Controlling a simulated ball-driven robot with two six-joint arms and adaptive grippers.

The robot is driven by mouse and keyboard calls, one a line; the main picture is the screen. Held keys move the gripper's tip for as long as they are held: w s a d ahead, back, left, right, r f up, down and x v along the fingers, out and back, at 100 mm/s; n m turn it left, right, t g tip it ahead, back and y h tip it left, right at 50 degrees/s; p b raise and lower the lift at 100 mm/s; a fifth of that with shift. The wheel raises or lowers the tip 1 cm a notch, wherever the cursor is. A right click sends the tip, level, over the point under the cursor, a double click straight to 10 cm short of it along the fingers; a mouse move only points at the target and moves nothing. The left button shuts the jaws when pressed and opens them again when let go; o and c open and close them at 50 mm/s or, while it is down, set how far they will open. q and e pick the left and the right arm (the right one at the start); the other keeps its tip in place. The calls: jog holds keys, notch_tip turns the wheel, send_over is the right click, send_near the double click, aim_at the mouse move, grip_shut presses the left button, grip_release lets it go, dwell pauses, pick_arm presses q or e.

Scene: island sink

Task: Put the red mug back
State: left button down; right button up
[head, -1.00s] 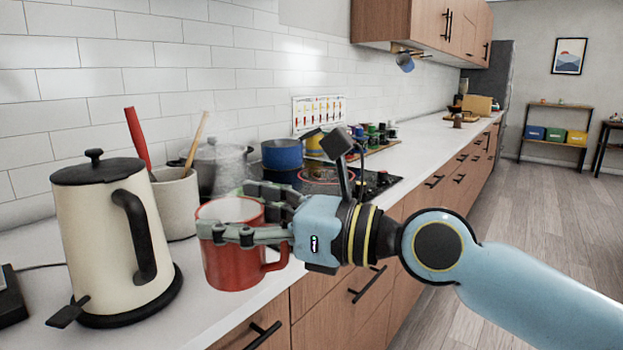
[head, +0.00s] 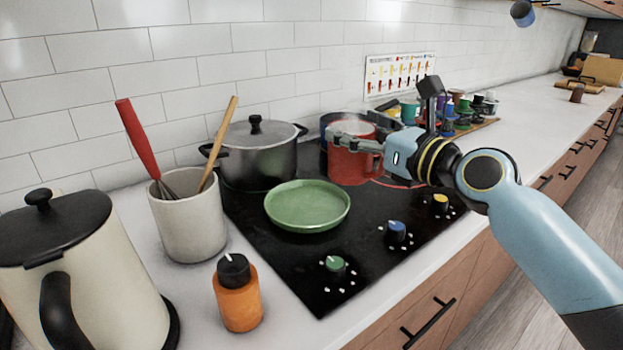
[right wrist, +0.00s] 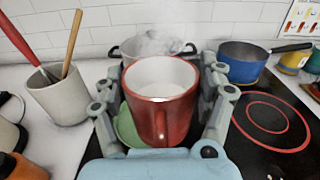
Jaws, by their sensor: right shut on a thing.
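The red mug (head: 352,165) is held by my right gripper (head: 352,140), whose fingers close around its upper sides. In the head view it appears over the back right of the black cooktop, in front of the blue pan. In the right wrist view the mug (right wrist: 163,112) is upright between the two fingers, with its handle toward the camera. The wrist view shows its pale inside; whether it holds anything is unclear. A green plate (head: 307,206) lies on the cooktop, and in the wrist view the mug partly hides it. My left gripper is not in view.
A utensil crock (head: 190,222), a kettle (head: 95,265) and an orange bottle (head: 238,298) stand left of the cooktop (head: 300,262). A rack with colored cups (head: 462,120) is at right.

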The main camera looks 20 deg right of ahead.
jog(key=shift+w+a+f+b, duration=0.85)
jog(key=shift+w+f+b, duration=0.15)
jog(key=shift+w+f, duration=0.55)
jog(key=shift+w+a+f+b, duration=0.95)
jog(key=shift+w+f, duration=0.4)
jog(key=shift+f, duration=0.45)
jog(key=shift+w+a+f+b, duration=0.75)
jog(key=shift+w+f+b, duration=0.3)
jog(key=shift+w+f, duration=0.5)
jog(key=shift+s+f, duration=0.1)
jog(key=shift+s, duration=0.05)
jog(key=shift+f, duration=0.15)
jog(key=o, duration=1.5)
jog(key=shift+o, duration=0.2)
jog(key=shift+s+d, duration=0.1)
jog(key=shift+s, duration=0.05)
jog(key=p+v, duration=0.1)
jog(key=v, duration=1)
jog(key=shift+s, duration=0.35)
